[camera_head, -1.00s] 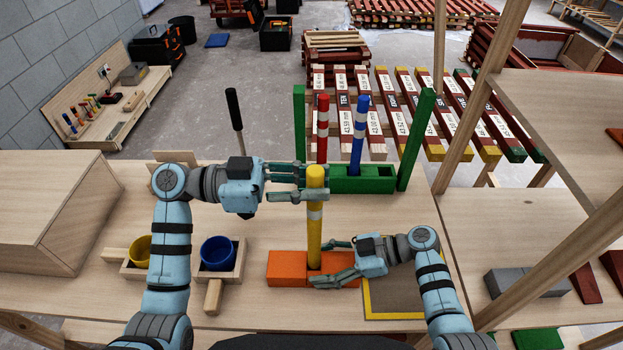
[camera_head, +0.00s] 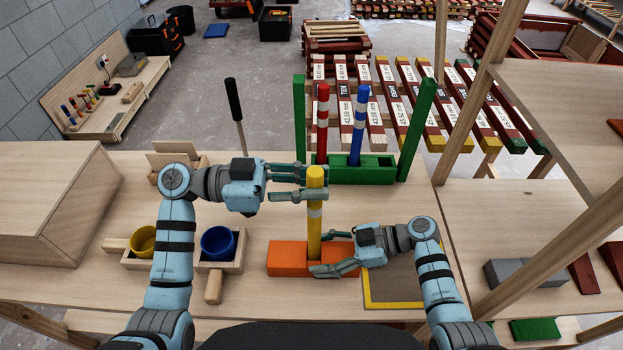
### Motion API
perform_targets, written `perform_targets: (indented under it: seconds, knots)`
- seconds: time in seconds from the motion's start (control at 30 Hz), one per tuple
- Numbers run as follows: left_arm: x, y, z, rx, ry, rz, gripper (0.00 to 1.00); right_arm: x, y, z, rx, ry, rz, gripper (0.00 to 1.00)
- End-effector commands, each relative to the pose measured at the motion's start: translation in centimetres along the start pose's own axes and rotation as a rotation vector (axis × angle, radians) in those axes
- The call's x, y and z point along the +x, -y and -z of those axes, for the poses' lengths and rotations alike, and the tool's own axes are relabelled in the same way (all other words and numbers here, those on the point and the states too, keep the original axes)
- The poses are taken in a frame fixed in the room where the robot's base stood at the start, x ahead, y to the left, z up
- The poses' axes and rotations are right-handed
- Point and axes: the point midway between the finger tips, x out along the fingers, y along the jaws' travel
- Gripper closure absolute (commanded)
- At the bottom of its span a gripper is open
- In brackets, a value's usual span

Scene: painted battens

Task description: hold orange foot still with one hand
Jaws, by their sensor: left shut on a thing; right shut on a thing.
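A yellow batten (camera_head: 314,225) with a pale band stands upright at the orange foot (camera_head: 287,258) on the bench. My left gripper (camera_head: 323,182) is shut on the batten near its top. My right gripper (camera_head: 320,254) is shut on the orange foot from the right, beside the batten's base, and its fingers cover part of the foot's right half. The batten's lower end meets the foot; how deep it sits in it is hidden.
Behind stands a green foot (camera_head: 377,172) with a red batten (camera_head: 322,125), a blue batten (camera_head: 358,128) and green uprights. A blue cup (camera_head: 218,243) and a yellow cup (camera_head: 144,240) sit in wooden holders at left. A yellow-edged mat (camera_head: 392,285) lies at right.

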Motion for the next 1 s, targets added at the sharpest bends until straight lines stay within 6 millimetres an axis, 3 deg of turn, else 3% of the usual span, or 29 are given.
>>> perform_targets:
  seconds: [0.57, 0.6, 0.7, 1.0]
  knots:
    - [0.0, 0.0, -1.4, -0.001, 0.0, 0.0, 1.0, 0.0, 0.0, 0.0, -0.001, 0.0, 0.0, 0.8]
    - [0.0, 0.0, -1.4, -0.001, 0.0, 0.0, 0.74, 0.0, 0.0, 0.0, -0.001, 0.0, 0.0, 0.8]
    - [0.0, 0.0, -1.4, 0.0, 0.0, 0.0, 0.58, 0.0, 0.0, 0.0, -0.001, 0.0, 0.0, 0.8]
    - [-0.1, 0.0, -1.4, -0.001, 0.0, 0.0, 0.55, 0.0, 0.0, 0.0, -0.001, 0.0, 0.0, 0.8]
